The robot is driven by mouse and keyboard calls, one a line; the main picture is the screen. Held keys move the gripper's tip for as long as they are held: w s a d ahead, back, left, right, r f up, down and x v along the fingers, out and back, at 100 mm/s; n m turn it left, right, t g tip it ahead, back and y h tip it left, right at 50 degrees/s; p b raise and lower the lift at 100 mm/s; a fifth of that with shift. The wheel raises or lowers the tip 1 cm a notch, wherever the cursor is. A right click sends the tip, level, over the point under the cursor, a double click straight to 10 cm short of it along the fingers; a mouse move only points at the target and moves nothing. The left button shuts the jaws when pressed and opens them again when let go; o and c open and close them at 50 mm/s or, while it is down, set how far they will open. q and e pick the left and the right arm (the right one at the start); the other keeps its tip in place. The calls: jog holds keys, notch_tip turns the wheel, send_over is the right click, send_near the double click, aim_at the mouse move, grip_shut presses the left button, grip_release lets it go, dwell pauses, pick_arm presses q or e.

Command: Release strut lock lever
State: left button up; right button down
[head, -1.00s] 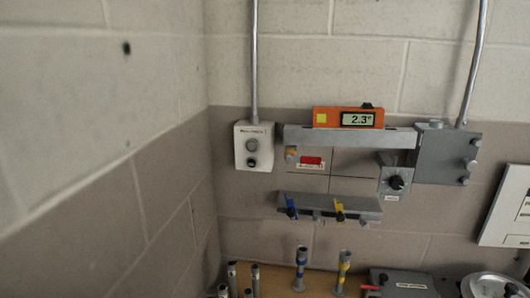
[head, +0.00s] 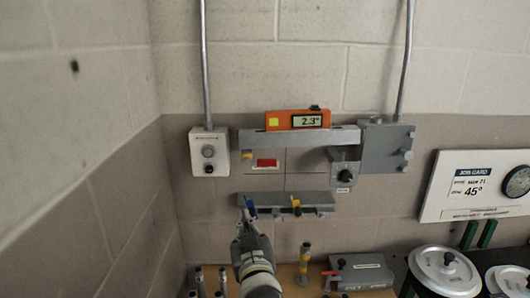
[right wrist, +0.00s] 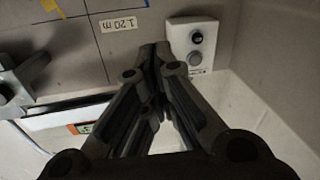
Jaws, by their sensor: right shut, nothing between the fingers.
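A grey beam (head: 290,137) is fixed to the wall and meets a grey mount (head: 385,148) at its right end. Below that end is a grey block with a black knob (head: 345,177); no part is clearly readable as the strut lock lever. An orange level (head: 297,120) on the beam reads 2.3°. My right gripper (head: 246,222) is shut and empty, in front of the left end of the lower rail, overlapping the blue clip (head: 250,206) in the picture; contact cannot be told. In the right wrist view its closed fingers (right wrist: 154,52) point toward the wall. My left gripper is not in view.
A pale control box (head: 209,152) is left of the beam; it also shows in the right wrist view (right wrist: 192,44). The lower rail (head: 318,199) carries a yellow clip (head: 296,205). Below are a bench with tools (head: 304,258), a grey case (head: 360,272) and a round-lidded pot (head: 444,268).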

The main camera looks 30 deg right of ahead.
jog(key=s+d+r+m+t+h, duration=0.1)
jog(key=s+r+h, duration=0.1)
jog(key=r, duration=0.5)
jog(key=s+d+r+m+t+h, duration=0.1)
jog(key=s+d+r+m+h, duration=0.1)
jog(key=r, duration=0.5)
jog(key=shift+d+r+m+h, duration=0.15)
jog(key=shift+r+m+h, duration=0.15)
jog(key=shift+r+h, duration=0.1)
notch_tip(320, 180, up, 4)
jog(key=p, duration=0.7)
send_over(260, 162)
jog(key=s, duration=0.3)
notch_tip(260, 162, down, 5)
jog(key=shift+w+r, duration=0.1)
jog(key=shift+w+d, duration=0.1)
jog(key=shift+b, duration=0.35)
